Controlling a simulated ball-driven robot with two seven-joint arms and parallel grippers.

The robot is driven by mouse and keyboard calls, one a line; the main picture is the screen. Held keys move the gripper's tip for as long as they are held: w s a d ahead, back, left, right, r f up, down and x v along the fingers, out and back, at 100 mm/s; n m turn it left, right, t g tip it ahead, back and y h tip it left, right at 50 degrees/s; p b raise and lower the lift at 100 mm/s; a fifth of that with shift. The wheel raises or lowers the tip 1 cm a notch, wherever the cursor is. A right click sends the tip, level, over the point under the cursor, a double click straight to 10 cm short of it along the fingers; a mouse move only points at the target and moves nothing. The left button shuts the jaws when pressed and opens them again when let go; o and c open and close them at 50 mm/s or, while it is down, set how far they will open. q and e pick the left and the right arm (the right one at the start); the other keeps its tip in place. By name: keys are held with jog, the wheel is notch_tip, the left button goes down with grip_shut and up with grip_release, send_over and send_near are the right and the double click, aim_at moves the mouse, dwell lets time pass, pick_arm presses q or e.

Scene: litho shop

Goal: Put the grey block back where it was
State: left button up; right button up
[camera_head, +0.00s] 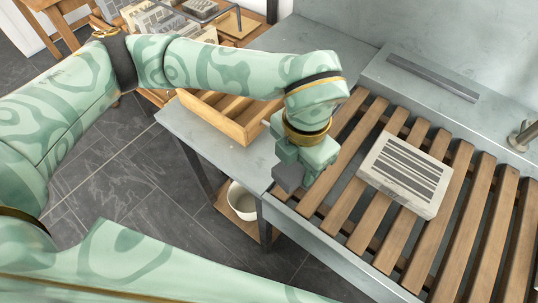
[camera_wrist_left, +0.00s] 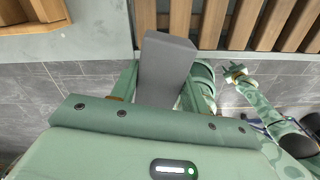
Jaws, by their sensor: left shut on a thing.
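The grey block (camera_head: 287,178) is a plain dark grey piece below my left gripper (camera_head: 302,160), near the front left corner of the slatted rack. In the left wrist view the block (camera_wrist_left: 166,62) stands between the two green fingers of my left gripper (camera_wrist_left: 160,85), which are shut on it. Its far end points toward the wooden slats. From these views I cannot tell whether the block touches the table or is held just above it. My right gripper (camera_wrist_left: 235,73) shows small at the right of the left wrist view; its opening is unclear.
A slatted wooden rack (camera_head: 345,170) fills the right side, with a pale, dark-striped stone slab (camera_head: 405,172) on it. A wooden tray (camera_head: 221,118) stands on the grey table (camera_head: 215,152) behind my left gripper. A white bucket (camera_head: 242,201) sits below. A tap is at the right edge.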

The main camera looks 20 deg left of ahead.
pick_arm(q)
jog(key=shift+d+r+n, duration=0.25)
jog(key=shift+d+n, duration=0.2)
jog(key=shift+n, duration=0.65)
jog(key=w+a+f+b, duration=0.2)
jog(key=w+a+f, duration=0.2)
jog(key=w+a, duration=0.15)
jog(key=b, duration=0.1)
send_over(268, 155)
jog(key=s+d, duration=0.1)
jog(key=f, duration=0.4)
jog(key=shift+d, duration=0.2)
jog(key=shift+w+a+f, duration=0.1)
jog(key=shift+a, duration=0.05)
jog(key=f, duration=0.1)
jog(key=f+b, duration=0.1)
jog(key=f, duration=0.1)
jog(key=w+a+f+b, duration=0.1)
jog(key=f, duration=0.1)
jog(key=shift+r, duration=0.2)
jog(key=shift+f, duration=0.15)
